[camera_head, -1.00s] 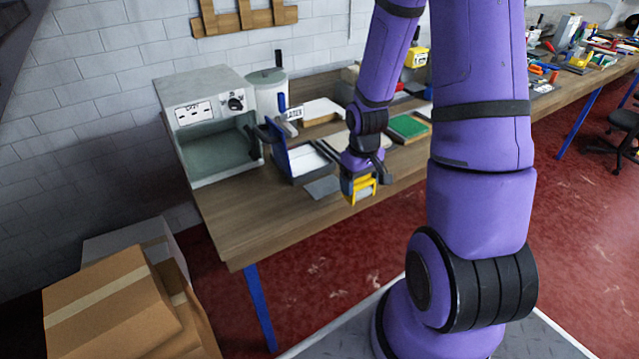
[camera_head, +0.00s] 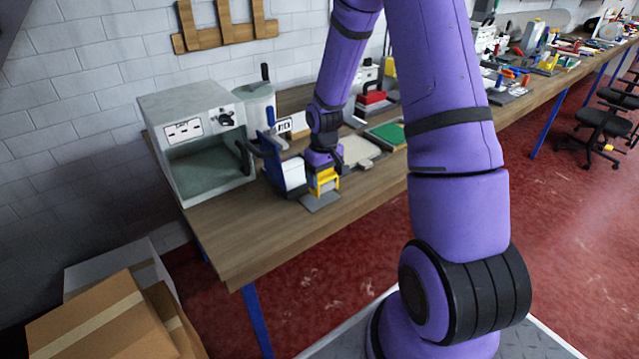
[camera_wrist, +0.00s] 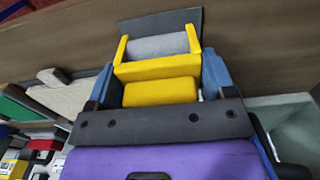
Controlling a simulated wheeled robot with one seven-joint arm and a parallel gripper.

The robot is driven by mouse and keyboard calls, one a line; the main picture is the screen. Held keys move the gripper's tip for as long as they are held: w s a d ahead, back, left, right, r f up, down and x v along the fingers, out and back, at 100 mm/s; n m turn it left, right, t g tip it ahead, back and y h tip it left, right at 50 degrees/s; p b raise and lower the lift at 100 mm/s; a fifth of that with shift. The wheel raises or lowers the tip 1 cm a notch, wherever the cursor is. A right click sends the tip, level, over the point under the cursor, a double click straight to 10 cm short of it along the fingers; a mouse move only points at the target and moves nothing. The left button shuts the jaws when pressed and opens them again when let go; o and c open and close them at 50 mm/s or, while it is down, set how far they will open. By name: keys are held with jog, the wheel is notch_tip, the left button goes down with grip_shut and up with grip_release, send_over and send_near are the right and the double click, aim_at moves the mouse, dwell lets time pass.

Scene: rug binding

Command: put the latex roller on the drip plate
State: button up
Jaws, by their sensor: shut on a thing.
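The latex roller, a yellow frame with a grey cylinder, shows in the head view (camera_head: 323,181) and in the wrist view (camera_wrist: 158,68). My gripper (camera_head: 322,170) is shut on its yellow handle; blue fingers flank it in the wrist view. The drip plate, a flat dark grey sheet, lies on the bench under the roller in the head view (camera_head: 321,204). In the wrist view the plate (camera_wrist: 185,20) shows just beyond the roller, with its nearer part hidden. I cannot tell whether roller and plate touch.
A blue-and-white upright holder (camera_head: 284,173) stands close left of my gripper. A grey oven-like box (camera_head: 190,104) stands farther left. A green board (camera_head: 388,134) lies to the right. The bench front (camera_head: 250,235) is clear.

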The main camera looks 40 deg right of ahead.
jog(key=shift+w, duration=0.9)
jog(key=shift+f, duration=1.85)
jog(key=shift+f, duration=0.15)
jog(key=o, duration=1.1)
notch_tip(320, 180, up, 12)
jog(key=shift+r, duration=0.15)
notch_tip(320, 180, up, 8)
jog(key=t, duration=0.1)
send_over(319, 184)
jog(key=w, duration=0.1)
jog(key=s+a+r+t+h, duration=0.1)
jog(key=s+a+r, duration=0.3)
jog(key=s+r, duration=0.45)
jog(key=s+a+r+t, duration=0.1)
jog(key=s+a+r, duration=0.1)
jog(key=s, duration=0.3)
jog(key=s+a+r+t, duration=0.1)
jog(key=s+a+r, duration=0.1)
jog(key=s+r, duration=0.2)
jog(key=s+a+r+t+y, duration=0.1)
jog(key=s+r, duration=0.2)
jog(key=s, duration=0.4)
jog(key=shift+a, duration=0.4)
